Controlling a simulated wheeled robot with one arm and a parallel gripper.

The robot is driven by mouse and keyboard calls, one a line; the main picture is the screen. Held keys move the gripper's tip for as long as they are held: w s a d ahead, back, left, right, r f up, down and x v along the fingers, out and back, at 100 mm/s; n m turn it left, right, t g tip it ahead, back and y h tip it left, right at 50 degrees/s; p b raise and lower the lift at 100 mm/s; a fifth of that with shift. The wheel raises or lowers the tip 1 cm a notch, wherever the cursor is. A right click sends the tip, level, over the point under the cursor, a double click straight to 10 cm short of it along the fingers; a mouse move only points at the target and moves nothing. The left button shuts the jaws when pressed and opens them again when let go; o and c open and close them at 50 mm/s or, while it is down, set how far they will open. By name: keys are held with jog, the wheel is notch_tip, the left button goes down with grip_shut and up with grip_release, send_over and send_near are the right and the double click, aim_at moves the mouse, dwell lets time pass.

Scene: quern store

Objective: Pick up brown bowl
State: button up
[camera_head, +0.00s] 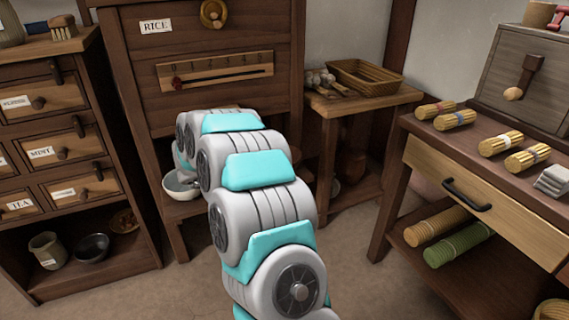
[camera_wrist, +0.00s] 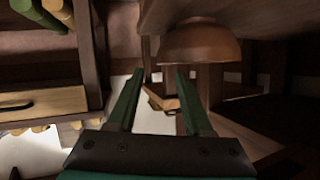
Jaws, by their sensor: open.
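A brown bowl (camera_wrist: 200,42) shows at the top of the wrist view, which looks upside down; its flat rim faces the bottom of that picture, so the bowl appears upright. My gripper (camera_wrist: 158,74) is open, with two green fingers apart and nothing between them. The bowl lies beyond the fingertips and to the right of their middle, and I see no contact. In the head view my arm reaches away to the rice cabinet and hides the gripper. A dim brown round shape (camera_head: 352,166) on the small table's lower shelf may be this bowl.
The small table (camera_head: 375,101) carries a wicker basket (camera_head: 366,76). A white bowl (camera_head: 181,186) is partly hidden behind my arm. The drawer cabinet (camera_head: 50,108) at left holds a dark bowl (camera_head: 92,248) and a cup (camera_head: 47,250). The workbench (camera_head: 480,190) stands at right.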

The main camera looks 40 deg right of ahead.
aim_at(294, 166)
jog(key=shift+b+x, duration=0.5)
jog(key=shift+x, duration=3.65)
jog(key=shift+w+a+f, duration=0.1)
jog(key=shift+w+f, duration=0.05)
grip_shut()
